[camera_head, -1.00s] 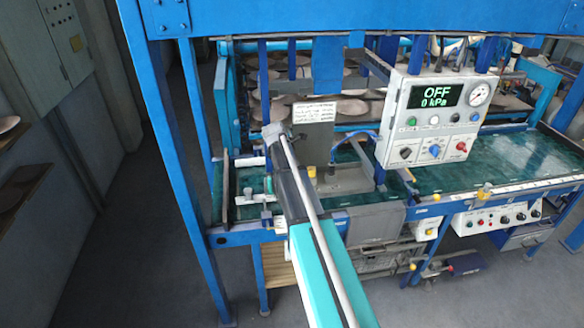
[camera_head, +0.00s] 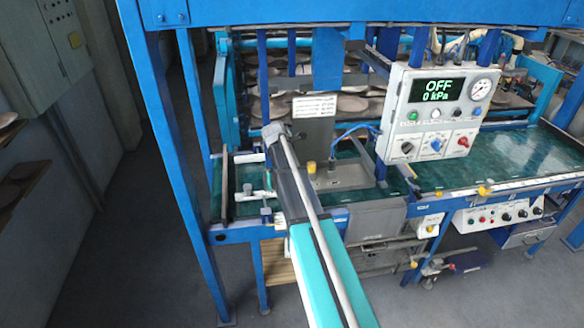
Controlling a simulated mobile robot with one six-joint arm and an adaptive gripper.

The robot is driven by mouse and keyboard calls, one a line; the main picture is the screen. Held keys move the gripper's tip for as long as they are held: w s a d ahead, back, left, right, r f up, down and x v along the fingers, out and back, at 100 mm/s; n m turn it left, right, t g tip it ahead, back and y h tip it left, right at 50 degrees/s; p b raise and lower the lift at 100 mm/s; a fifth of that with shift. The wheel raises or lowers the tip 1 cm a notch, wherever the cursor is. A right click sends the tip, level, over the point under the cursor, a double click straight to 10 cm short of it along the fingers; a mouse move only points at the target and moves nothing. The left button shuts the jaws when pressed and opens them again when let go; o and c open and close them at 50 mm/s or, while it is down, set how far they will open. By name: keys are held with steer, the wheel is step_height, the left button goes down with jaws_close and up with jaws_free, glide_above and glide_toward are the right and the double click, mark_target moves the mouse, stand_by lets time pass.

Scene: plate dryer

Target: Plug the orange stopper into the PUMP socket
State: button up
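A small yellow-orange knob (camera_head: 311,167), possibly the orange stopper, stands upright on the flat grey metal plate (camera_head: 350,176) just right of my arm. It is too small to be sure of. A blue hose (camera_head: 352,132) curves down to the same plate. I cannot read any PUMP label, and I cannot tell which fitting is the PUMP socket. My arm reaches up from the bottom middle to the left end of the green table. My gripper cannot be made out; whether it holds anything is hidden.
A control box (camera_head: 436,115) reading OFF and 0 kPa hangs right of the plate. A white label sheet (camera_head: 314,106) is behind the plate. The green table (camera_head: 500,160) is mostly clear to the right. Blue frame posts (camera_head: 180,170) stand left of my arm.

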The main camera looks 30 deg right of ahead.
steer(key=shift+f+b, duration=0.4)
stand_by(0.5)
steer(key=shift+s+a+f, duration=0.1)
steer(key=shift+s+f, duration=0.05)
steer(key=shift+s, duration=0.1)
stand_by(0.4)
steer(key=o, duration=0.9)
steer(key=shift+o, duration=0.9)
steer(key=shift+w+f, duration=0.1)
steer(key=shift+w, duration=0.15)
steer(key=shift+r, duration=0.2)
